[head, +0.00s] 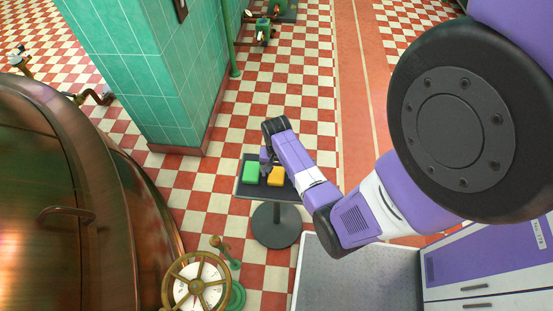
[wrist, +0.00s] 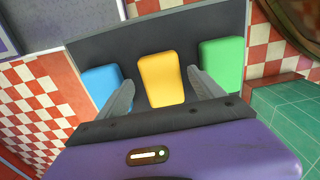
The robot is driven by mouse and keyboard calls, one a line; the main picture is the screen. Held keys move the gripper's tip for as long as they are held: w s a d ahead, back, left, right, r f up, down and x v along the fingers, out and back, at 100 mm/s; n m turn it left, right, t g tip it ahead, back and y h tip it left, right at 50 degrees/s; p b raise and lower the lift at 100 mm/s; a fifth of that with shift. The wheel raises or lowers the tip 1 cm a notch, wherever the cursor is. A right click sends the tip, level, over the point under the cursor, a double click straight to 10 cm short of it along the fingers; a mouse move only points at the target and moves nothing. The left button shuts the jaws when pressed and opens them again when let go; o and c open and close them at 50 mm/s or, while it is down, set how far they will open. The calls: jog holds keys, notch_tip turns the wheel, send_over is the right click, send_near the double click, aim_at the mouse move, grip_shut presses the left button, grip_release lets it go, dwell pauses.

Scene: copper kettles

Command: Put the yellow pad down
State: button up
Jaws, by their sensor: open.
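The yellow pad (wrist: 161,80) lies flat on the dark top of a small stand (wrist: 140,38), between a blue pad (wrist: 102,86) and a green pad (wrist: 221,64). My gripper (wrist: 160,92) is open, with one finger on each side of the yellow pad and gaps showing beside it. The near end of the pad is close to the gripper's body. In the head view the yellow pad (head: 276,176) and green pad (head: 251,172) show on the stand, with my gripper (head: 266,168) over it. The blue pad is hidden there by my arm.
The stand has a round dark base (head: 276,226) on a red and white checkered floor. A green tiled pillar (head: 150,70) stands behind left, a copper kettle (head: 70,210) at left. A brass handwheel (head: 197,284) is in front of the stand.

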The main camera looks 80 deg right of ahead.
aim_at(276, 175)
notch_tip(276, 175, up, 9)
jog(key=w+a+r+n+t+h, duration=0.1)
jog(key=a+n+t+h, duration=0.2)
jog(key=a, duration=0.6)
jog(key=w+a+r+n+t, duration=0.1)
jog(key=a+n+t, duration=0.3)
jog(key=a, duration=0.5)
jog(key=s+a+r+n+t+y, duration=0.1)
jog(key=s+a+r+n+t, duration=0.1)
jog(key=r, duration=0.6)
jog(key=s+a+r+n+t+y, duration=0.1)
jog(key=s+a+r+n+t, duration=0.2)
jog(key=a+r, duration=0.3)
jog(key=s+a+r+n+t+y, duration=0.1)
jog(key=a+r+n, duration=0.4)
jog(key=r, duration=0.7)
jog(key=shift+s+r+t+p, duration=0.3)
jog(key=shift+s+t, duration=0.35)
jog(key=shift+t, duration=0.35)
jog(key=shift+s, duration=0.1)
